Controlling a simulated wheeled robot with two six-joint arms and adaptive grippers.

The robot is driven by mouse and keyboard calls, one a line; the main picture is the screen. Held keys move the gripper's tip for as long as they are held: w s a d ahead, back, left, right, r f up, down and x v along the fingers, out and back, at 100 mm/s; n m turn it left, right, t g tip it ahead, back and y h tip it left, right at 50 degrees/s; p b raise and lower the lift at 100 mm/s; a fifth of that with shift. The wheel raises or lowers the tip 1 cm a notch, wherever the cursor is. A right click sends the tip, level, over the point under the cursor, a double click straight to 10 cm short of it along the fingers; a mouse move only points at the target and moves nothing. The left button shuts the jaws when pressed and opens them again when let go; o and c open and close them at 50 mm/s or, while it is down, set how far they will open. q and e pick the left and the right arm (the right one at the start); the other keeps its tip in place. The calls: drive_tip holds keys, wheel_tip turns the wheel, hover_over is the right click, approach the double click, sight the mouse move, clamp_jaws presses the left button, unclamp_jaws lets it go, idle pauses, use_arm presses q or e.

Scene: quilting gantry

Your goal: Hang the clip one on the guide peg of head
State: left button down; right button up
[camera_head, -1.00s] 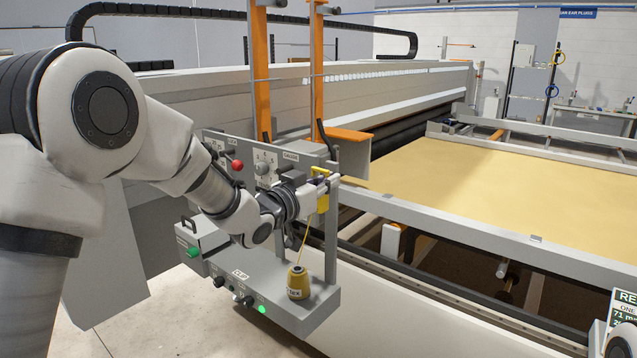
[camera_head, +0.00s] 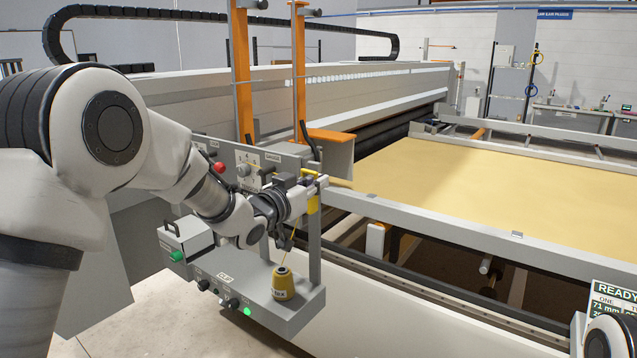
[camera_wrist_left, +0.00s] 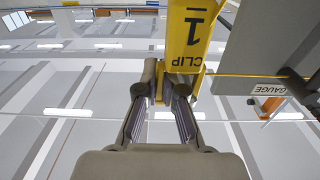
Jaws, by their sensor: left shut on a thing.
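Clip one is a yellow clip lettered "CLIP 1" (camera_wrist_left: 190,42) in the left wrist view. It also shows as a small yellow patch in the head view (camera_head: 313,204). My left gripper (camera_wrist_left: 167,88) is shut on it, and most of the clip extends beyond the fingers. In the head view my left gripper (camera_head: 298,205) is in front of the grey sewing head (camera_head: 240,155), near its right edge. A yellow thread runs from the clip area down to a yellow spool (camera_head: 283,284). The guide peg cannot be made out clearly, nor whether the clip touches it.
The spool stands on the head's lower grey shelf (camera_head: 300,318), with knobs and a lit green button. Orange uprights (camera_head: 240,75) rise above the head. The yellow quilt bed (camera_head: 470,195) lies to the right behind a grey rail. A "GAUGE" panel (camera_wrist_left: 268,88) is close right of the clip.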

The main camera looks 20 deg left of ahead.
use_arm(q)
drive_tip(key=c, duration=1.2)
unclamp_jaws()
drive_tip(key=shift+a+f, duration=0.15)
drive_tip(key=shift+f, duration=0.1)
drive_tip(key=shift+r, duration=0.1)
drive_tip(key=shift+w+r, duration=0.1)
